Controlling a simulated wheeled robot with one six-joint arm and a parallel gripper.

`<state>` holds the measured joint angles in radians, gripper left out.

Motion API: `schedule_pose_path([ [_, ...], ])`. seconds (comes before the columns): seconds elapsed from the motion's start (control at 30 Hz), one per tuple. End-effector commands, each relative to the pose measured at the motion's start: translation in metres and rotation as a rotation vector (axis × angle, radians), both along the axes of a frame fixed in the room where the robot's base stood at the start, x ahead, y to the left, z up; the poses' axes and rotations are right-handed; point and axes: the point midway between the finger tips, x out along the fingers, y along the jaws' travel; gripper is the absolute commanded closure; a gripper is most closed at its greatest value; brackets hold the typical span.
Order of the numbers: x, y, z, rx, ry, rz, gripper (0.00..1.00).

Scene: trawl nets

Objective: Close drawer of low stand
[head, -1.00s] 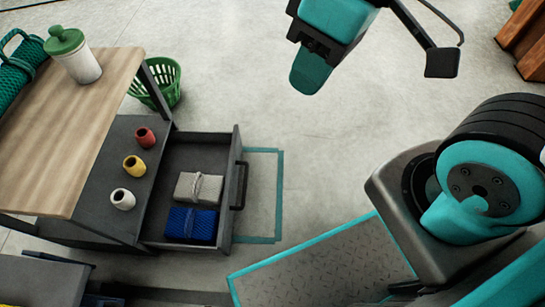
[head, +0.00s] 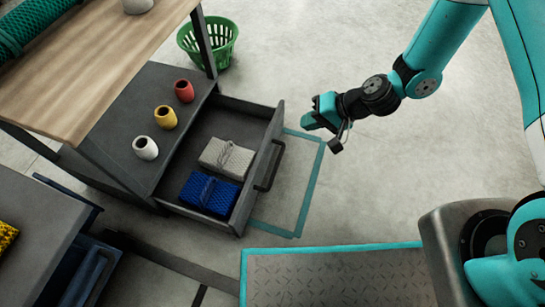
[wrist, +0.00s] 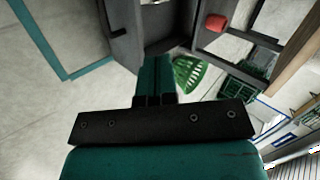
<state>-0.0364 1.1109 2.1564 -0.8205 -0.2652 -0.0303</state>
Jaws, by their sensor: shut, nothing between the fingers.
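The low stand (head: 128,125) is dark grey and stands at the left in the head view. Its drawer (head: 262,160) is pulled out to the right and holds a grey net bundle (head: 227,158) and a blue one (head: 208,194). The drawer's dark bar handle (head: 270,166) is on its front. My gripper (head: 308,121) is shut and empty, to the right of the drawer front and apart from it. In the wrist view, my gripper (wrist: 155,68) points toward a dark panel edge that looks like the drawer (wrist: 140,28).
Red (head: 184,91), yellow (head: 165,117) and white (head: 146,148) spools stand on the stand's top. A wooden shelf (head: 90,75) overhangs it. A green basket (head: 210,45) stands behind. A second drawer unit (head: 40,225) is at lower left. The floor right of the drawer is clear.

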Motion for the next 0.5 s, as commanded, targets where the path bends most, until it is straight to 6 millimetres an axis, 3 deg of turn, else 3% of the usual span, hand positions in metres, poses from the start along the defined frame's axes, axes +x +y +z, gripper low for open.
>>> schedule_pose_path([
  [0.03,-0.004,-0.004,-0.036,0.009,0.026,-0.048,1.00],
  [0.1,-0.008,-0.008,-0.065,0.020,0.045,-0.107,1.00],
  [0.2,-0.014,-0.012,-0.095,0.027,0.062,-0.169,1.00],
  [0.37,-0.018,-0.014,-0.116,0.030,0.072,-0.211,1.00],
  [0.5,-0.014,-0.003,-0.129,0.029,0.072,-0.211,1.00],
])
